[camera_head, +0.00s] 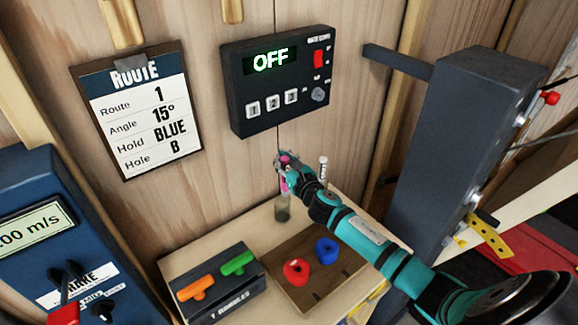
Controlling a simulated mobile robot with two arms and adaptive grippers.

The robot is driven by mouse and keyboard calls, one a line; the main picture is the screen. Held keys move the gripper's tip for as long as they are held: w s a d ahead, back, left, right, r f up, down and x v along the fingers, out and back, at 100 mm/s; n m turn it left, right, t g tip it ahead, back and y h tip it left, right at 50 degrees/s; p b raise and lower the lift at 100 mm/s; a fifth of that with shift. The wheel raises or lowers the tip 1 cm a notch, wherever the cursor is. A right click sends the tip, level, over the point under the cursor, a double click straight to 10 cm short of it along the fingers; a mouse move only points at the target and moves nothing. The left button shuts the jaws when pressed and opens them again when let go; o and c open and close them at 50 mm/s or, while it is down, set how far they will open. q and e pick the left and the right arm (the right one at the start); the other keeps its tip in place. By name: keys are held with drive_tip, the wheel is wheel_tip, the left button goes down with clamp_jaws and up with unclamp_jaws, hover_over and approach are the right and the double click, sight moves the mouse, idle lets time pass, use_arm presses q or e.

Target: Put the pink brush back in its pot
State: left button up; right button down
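My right gripper (284,166) is small in view, at the end of the teal arm that comes in from the lower right. It is closed around a pink brush (285,158); a bit of pink shows at the fingers, and the rest is mostly hidden by them. Directly below is a small grey-green pot (283,210) at the back of the wooden table. The brush's lower end lines up with the pot's top, but I cannot tell whether it is inside. My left gripper is not in view.
On the table (238,232) stand a dark box with orange (195,287) and green (238,263) handles and a wooden tray with red (296,271) and blue (327,250) holds. A pale upright stick (322,167) stands behind my arm. A dark post (445,150) rises at right.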

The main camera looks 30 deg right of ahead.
wheel_tip(320, 180, down, 9)
drive_tip(key=w+b, duration=0.1)
drive_tip(key=b, duration=0.7)
drive_tip(key=shift+w+a+f+b, duration=0.15)
drive_tip(key=shift+w+b, duration=0.25)
drive_tip(key=c, duration=1.4)
unclamp_jaws()
drive_tip(key=shift+o, duration=0.2)
drive_tip(key=shift+s, duration=0.1)
drive_tip(key=s, duration=1.2)
drive_tip(key=shift+r, duration=0.35)
drive_tip(key=shift+a, duration=0.1)
